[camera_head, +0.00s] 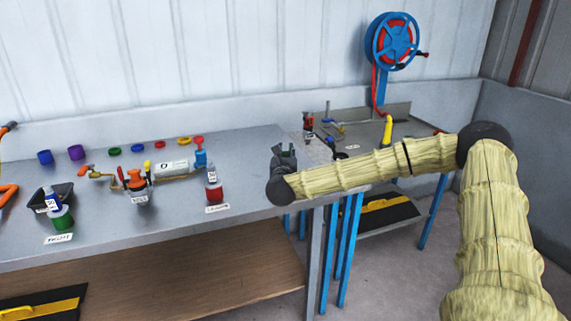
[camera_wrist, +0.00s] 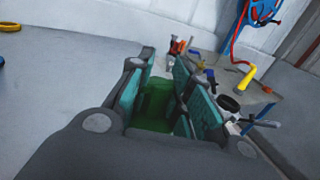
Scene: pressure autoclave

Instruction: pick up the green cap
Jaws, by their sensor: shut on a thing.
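My gripper (camera_wrist: 165,85) is shut on a green cap (camera_wrist: 154,108), which sits between its two finger pads in the wrist view. Much of the cap is hidden by the fingers. In the head view my gripper (camera_head: 284,155) is over the right end of the grey workbench (camera_head: 245,215), with its fingers upward in the picture. I cannot make out the cap there.
Along the back of the bench are a blue cap (camera_head: 45,157), a purple cap (camera_head: 76,152), a small green piece (camera_head: 114,151) and several coloured rings. A white cylinder assembly (camera_head: 172,167) and a red bottle (camera_head: 214,192) stand left of my gripper. A hose reel (camera_head: 396,42) stands behind right.

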